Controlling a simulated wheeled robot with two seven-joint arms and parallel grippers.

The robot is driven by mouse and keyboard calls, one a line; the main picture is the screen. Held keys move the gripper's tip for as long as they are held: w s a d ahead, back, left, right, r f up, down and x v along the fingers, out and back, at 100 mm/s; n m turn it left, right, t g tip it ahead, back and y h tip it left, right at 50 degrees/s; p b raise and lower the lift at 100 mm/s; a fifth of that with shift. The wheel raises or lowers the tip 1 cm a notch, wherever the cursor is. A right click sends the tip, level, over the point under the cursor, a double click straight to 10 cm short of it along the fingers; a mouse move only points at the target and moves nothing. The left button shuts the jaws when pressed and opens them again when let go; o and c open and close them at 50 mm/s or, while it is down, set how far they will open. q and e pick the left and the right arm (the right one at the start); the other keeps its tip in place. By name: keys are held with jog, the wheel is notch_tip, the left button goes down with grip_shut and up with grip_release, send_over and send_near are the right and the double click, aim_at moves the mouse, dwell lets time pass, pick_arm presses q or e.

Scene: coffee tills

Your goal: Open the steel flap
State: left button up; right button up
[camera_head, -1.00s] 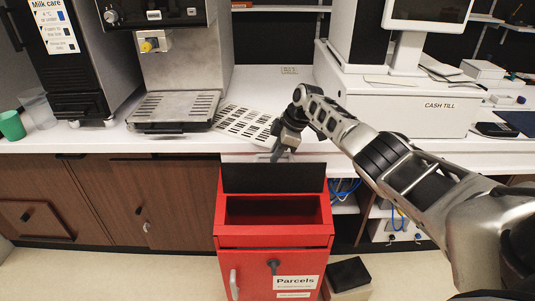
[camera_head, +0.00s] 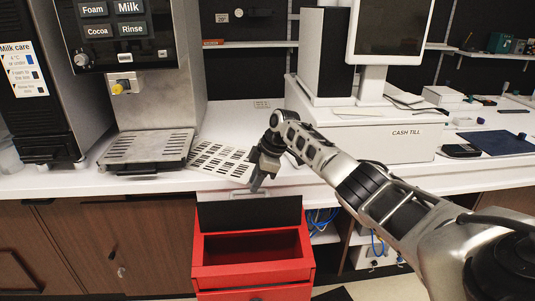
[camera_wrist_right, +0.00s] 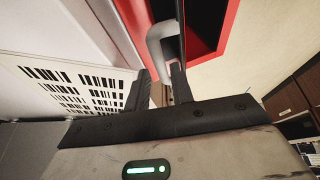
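The flap (camera_head: 250,214) is a dark rectangular panel on the red parcels box (camera_head: 255,267). It stands upright at the back edge of the box's opening, and the opening below is uncovered. My right gripper (camera_head: 257,185) is at the flap's top edge, just in front of the counter edge. In the right wrist view, a grey bent handle (camera_wrist_right: 157,45) reaches down between the two dark fingers of my right gripper (camera_wrist_right: 163,78). The fingers stand apart, and firm contact with the handle is not clear. My left gripper is not in view.
The white counter (camera_head: 225,118) runs behind the box, with a coffee machine (camera_head: 147,105) at left, a striped card (camera_head: 219,160) and a cash till (camera_head: 375,138) at right. Brown cupboards (camera_head: 110,245) stand left of the box. Blue cables (camera_head: 322,220) hang to its right.

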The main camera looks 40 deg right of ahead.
jog(key=v, duration=1.2)
jog(key=shift+r, duration=0.35)
jog(key=shift+s, duration=0.1)
jog(key=s+a+f+m+g+h, duration=0.1)
jog(key=s+a+f, duration=0.6)
jog(key=a+f, duration=0.3)
jog(key=s+a+f+m+h, duration=0.1)
jog(key=s+a+f, duration=0.5)
jog(key=a+f, duration=0.45)
jog(key=s+a+r+m+t+h, duration=0.1)
jog(key=s+a+m, duration=0.2)
jog(key=s+m, duration=1.1)
jog(key=w+a+f+n+t+y, duration=0.1)
jog(key=a+f+n+t+y, duration=0.2)
jog(key=a+n+t, duration=0.3)
jog(key=shift+a+f+n+t, duration=0.3)
jog(key=shift+a+t, duration=0.1)
jog(key=shift+t, duration=0.3)
